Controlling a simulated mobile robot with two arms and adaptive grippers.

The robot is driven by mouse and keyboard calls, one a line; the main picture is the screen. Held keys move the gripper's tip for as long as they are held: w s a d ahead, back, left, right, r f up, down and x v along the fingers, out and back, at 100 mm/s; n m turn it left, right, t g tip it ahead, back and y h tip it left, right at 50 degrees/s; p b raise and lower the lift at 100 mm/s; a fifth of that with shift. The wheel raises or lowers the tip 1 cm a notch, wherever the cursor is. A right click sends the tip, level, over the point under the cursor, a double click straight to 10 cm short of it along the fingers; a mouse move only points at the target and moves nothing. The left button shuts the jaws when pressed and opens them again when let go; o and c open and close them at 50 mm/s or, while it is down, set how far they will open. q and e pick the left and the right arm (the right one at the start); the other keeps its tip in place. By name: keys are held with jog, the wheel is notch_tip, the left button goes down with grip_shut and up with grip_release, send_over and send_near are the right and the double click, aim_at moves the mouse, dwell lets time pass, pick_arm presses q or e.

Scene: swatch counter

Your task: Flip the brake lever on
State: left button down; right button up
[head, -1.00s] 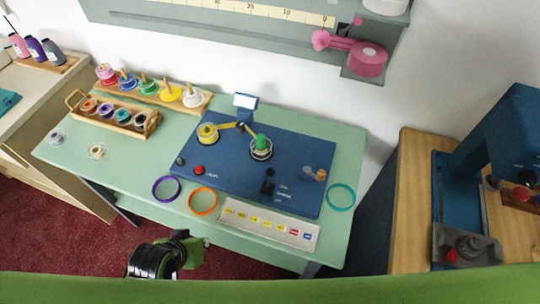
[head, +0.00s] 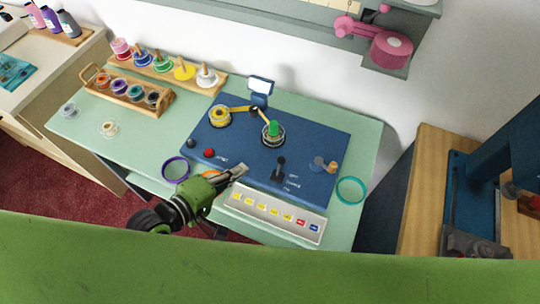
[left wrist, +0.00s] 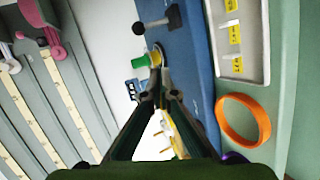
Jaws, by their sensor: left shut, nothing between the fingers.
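The brake lever (head: 280,168) is a small black lever with a round knob, standing on the front right part of the blue board (head: 325,150). Small white lettering beside it is too small to read. In the left wrist view the lever (left wrist: 158,19) shows at the top with its black ball knob, apart from my fingers. My left gripper (head: 241,169) is shut and empty, over the front edge of the board and left of the lever. Its fingertips (left wrist: 157,70) also show in the left wrist view. My right gripper is not in view.
An orange ring (left wrist: 243,121), a purple ring (head: 176,170) and a teal ring (head: 351,190) lie on the table. A white labelled tray (head: 275,212) lies in front of the board.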

aim_at(280, 166)
pick_arm(q)
jog(key=shift+w+a+r+n+t+h, duration=0.2)
jog(key=shift+w+r+n+t+h, duration=0.15)
jog(key=shift+r+n, duration=0.5)
jog(key=shift+w+d+f, duration=0.1)
jog(key=shift+f, duration=0.1)
jog(key=p+x, duration=0.1)
jog(key=x, duration=0.9)
jog(key=shift+d+r+p, duration=0.1)
jog(key=shift+r+p, duration=0.05)
jog(key=shift+p, duration=0.25)
jog(key=shift+s+d+r+p, duration=0.1)
jog(key=shift+s+d+p, duration=0.3)
jog(key=shift+s, duration=0.15)
jog(key=shift+s+d+r+p, duration=0.15)
jog(key=shift+s+d+p, duration=0.2)
jog(key=shift+s, duration=0.2)
jog(key=shift+s+d+r, duration=0.1)
jog(key=shift+s+d, duration=0.2)
jog(key=shift+s, duration=0.3)
jog(key=shift+w, duration=0.15)
